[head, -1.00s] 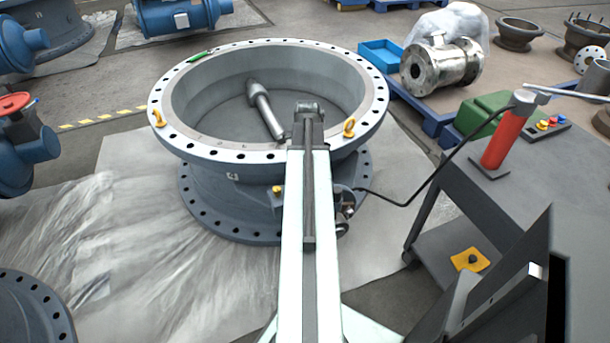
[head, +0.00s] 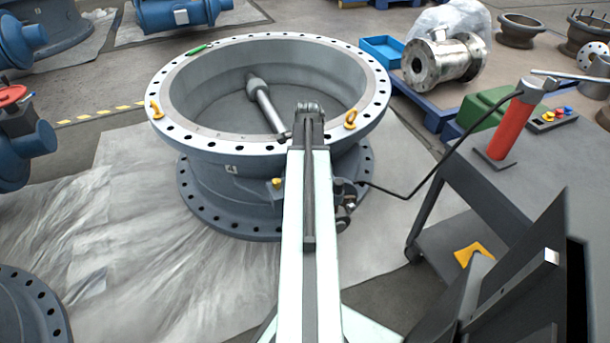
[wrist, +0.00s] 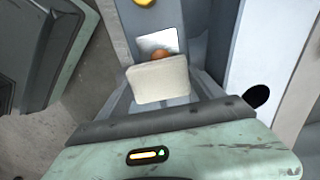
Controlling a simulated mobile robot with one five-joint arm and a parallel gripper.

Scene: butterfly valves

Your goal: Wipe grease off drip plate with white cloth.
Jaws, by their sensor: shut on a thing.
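In the wrist view, my gripper (wrist: 160,88) is shut on the white cloth (wrist: 159,82), which looks like a folded, blocky pad. The drip plate (wrist: 157,40) is a small shiny pale plate just beyond the cloth. An orange-brown blob of grease (wrist: 160,55) lies on its near part. The cloth's upper edge overlaps the lower side of the grease in the picture, and I cannot tell whether they touch. The near part of the plate is hidden behind the cloth. In the head view, the cloth, plate and gripper are hidden.
The large grey flanged valve (head: 215,190) stands ahead on plastic sheeting. A dark cart (head: 500,190) at right carries a red cylinder (head: 503,128). A black hose (head: 435,155) runs from it toward the valve. A yellow fitting (wrist: 143,2) sits beyond the plate.

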